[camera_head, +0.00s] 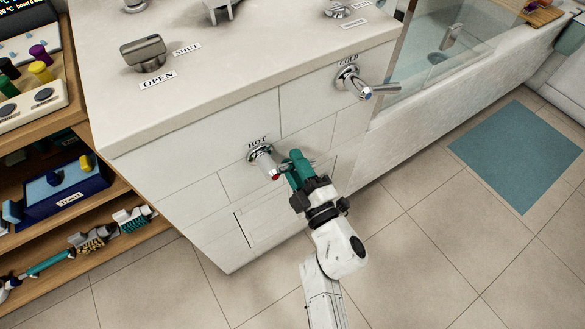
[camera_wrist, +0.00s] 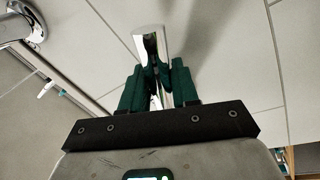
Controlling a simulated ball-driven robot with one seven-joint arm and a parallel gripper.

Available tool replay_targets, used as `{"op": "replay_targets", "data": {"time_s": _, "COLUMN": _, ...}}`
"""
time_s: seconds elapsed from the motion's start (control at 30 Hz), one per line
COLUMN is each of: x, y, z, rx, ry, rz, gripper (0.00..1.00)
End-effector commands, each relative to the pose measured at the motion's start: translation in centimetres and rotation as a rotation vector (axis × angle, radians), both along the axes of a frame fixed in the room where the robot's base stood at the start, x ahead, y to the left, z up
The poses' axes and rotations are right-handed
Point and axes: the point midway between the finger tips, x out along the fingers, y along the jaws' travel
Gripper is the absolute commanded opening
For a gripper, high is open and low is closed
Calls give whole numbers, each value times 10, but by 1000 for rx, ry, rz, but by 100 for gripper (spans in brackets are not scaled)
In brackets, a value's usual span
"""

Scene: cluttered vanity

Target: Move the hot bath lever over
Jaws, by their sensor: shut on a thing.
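The hot bath lever (camera_head: 264,163) is a chrome tap with a red-marked end. It sits on the tiled front of the vanity, under the label HOT. My gripper (camera_head: 294,161) is at its right side, with its green fingers closed on the lever's handle. In the wrist view the chrome hot lever (camera_wrist: 151,42) rises between and beyond the green fingers of my gripper (camera_wrist: 157,78). The fingers hide part of the handle.
The cold lever (camera_head: 362,88) is on the same front, up and to the right. The vanity top (camera_head: 230,60) has a grey knob (camera_head: 143,52) between OPEN and SHUT labels. Shelves (camera_head: 105,205) stand at left. The tiled floor (camera_head: 420,240) is clear at right, with a blue mat (camera_head: 515,155).

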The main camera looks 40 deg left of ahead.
Motion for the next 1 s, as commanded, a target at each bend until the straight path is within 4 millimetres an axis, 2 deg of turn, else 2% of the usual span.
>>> {"op": "replay_targets", "data": {"time_s": 0.3, "x": 1, "y": -1, "z": 4, "rx": -35, "ry": -82, "rz": 1, "gripper": 0}}
{"op": "replay_targets", "data": {"time_s": 0.77, "x": 1, "y": -1, "z": 5, "rx": -38, "ry": -91, "rz": 1, "gripper": 0}}
{"op": "replay_targets", "data": {"time_s": 0.8, "x": 1, "y": -1, "z": 5, "rx": -38, "ry": -90, "rz": 1, "gripper": 33}}
{"op": "replay_targets", "data": {"time_s": 0.93, "x": 1, "y": -1, "z": 5, "rx": -38, "ry": -90, "rz": 1, "gripper": 46}}
{"op": "replay_targets", "data": {"time_s": 1.0, "x": 2, "y": -1, "z": 5, "rx": -38, "ry": -90, "rz": 1, "gripper": 47}}
